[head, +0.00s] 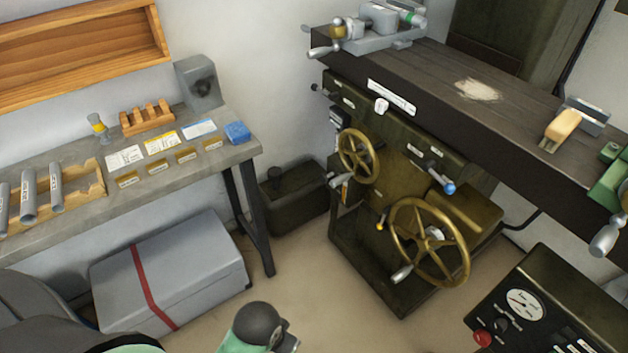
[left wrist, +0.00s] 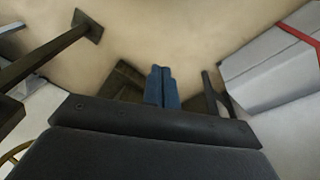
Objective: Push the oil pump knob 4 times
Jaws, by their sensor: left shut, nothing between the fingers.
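No label I can read names the oil pump knob. A white knob (head: 381,106) sticks out of the dark green machine's front by a white label plate. A small yellow-tipped lever (head: 380,225) sits lower, between two brass handwheels. A dark box with a black cylindrical top (head: 275,178) stands on the floor left of the machine. I cannot tell which of these is the oil pump's. My left gripper (left wrist: 162,87) shows in the left wrist view with its blue fingers together and empty, above the floor. Its fingers do not show in the head view. My right gripper is not in view.
The machine has a small handwheel (head: 358,157), a large handwheel (head: 430,241) and a blue-tipped lever (head: 449,187). A workbench (head: 75,215) with tools stands left, over a grey box (head: 190,270) with a red strap. A control panel (head: 540,310) is at lower right.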

